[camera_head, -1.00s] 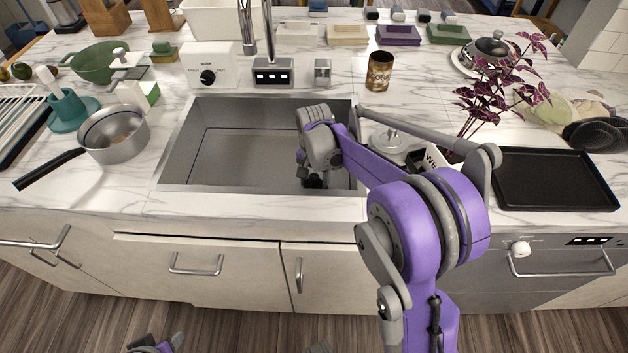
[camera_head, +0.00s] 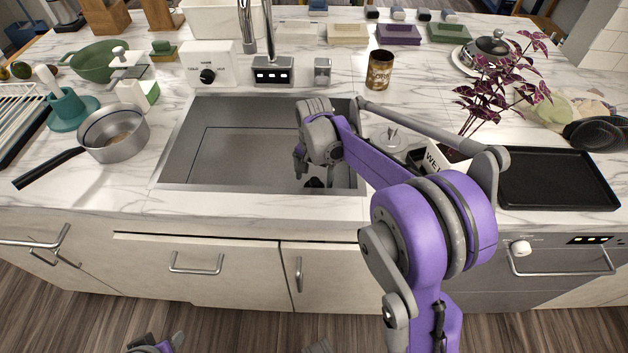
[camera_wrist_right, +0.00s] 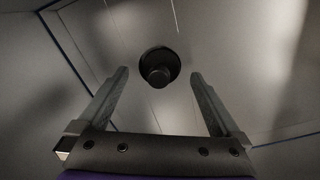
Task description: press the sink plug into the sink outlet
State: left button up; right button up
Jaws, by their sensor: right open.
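The sink plug (camera_head: 314,183) is a small dark piece on the floor of the grey sink (camera_head: 230,150), near its front right. In the right wrist view the plug (camera_wrist_right: 158,68) is a black round piece with a raised knob. It lies at the dark round outlet, whose rim I cannot separate from it; I cannot tell how deep it sits. My right gripper (camera_head: 301,166) reaches down into the sink, above and slightly left of the plug. In the wrist view its fingers (camera_wrist_right: 158,85) are apart and empty, with the plug beyond their tips.
The faucet (camera_head: 268,45) rises behind the sink. A steel pan (camera_head: 112,140) stands left of it. A black tray (camera_head: 555,180), a plant (camera_head: 500,85) and a tin can (camera_head: 380,70) stand to the right. The sink's left half is clear.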

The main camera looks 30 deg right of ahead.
aim_at(314, 180)
notch_tip(314, 180, up, 9)
jog(key=shift+f+p, duration=0.15)
jog(key=shift+p, duration=0.2)
dwell(0.3)
